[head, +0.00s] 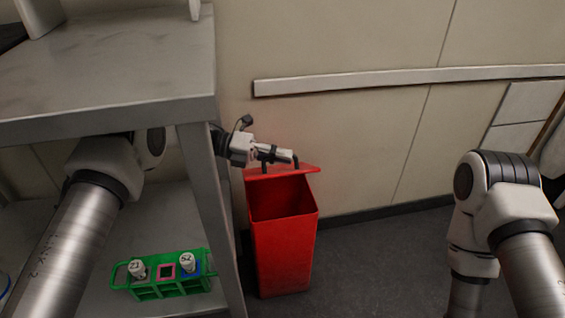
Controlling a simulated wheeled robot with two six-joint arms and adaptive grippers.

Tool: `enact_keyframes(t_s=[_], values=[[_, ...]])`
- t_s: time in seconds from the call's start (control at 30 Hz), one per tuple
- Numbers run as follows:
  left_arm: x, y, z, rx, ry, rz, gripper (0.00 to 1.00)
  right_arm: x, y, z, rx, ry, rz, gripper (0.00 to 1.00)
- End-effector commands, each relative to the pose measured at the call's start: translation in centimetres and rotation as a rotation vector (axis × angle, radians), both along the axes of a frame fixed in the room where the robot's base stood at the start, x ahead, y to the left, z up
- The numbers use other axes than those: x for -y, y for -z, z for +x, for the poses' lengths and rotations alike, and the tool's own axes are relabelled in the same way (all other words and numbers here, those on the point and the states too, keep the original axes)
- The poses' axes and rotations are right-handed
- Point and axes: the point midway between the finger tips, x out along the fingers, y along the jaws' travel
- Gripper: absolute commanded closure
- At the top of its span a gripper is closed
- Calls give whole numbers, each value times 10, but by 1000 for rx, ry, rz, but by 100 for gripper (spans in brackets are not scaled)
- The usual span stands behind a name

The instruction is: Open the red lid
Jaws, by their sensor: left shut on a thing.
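A red bin (284,245) stands on the floor to the right of the metal shelf. Its red lid (284,170) is raised at the back, and the bin's open top and inside show. My left gripper (280,158) reaches from behind the shelf's leg to the lid and is shut on it. The exact contact at the fingertips is too small to make out. My right arm (505,205) is at the right edge; its gripper is out of view.
The metal shelf (110,60) fills the left, its leg close to my left forearm. A green rack (160,288) with white-capped tubes sits on its lower level. A wall with a pale rail (400,79) stands behind the bin. The floor right of the bin is clear.

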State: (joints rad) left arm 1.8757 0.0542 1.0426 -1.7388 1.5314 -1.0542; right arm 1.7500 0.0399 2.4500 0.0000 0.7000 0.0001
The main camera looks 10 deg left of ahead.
Motion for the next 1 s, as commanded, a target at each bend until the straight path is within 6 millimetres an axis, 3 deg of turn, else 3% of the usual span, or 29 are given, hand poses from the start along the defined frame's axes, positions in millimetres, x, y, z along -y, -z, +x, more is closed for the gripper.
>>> enact_keyframes(t_s=[0.37,0.4,0.43,1.0], values=[[-1,-1,1,1,-1,1,100,0,0,0,0,0,0,60],[-1,-1,1,0,-1,1,82,0,0,0,0,0,0,60],[-1,-1,1,0,-1,1,77,0,0,0,0,0,0,60],[1,2,-2,-1,0,0,77,0,0,0,0,0,0,60]])
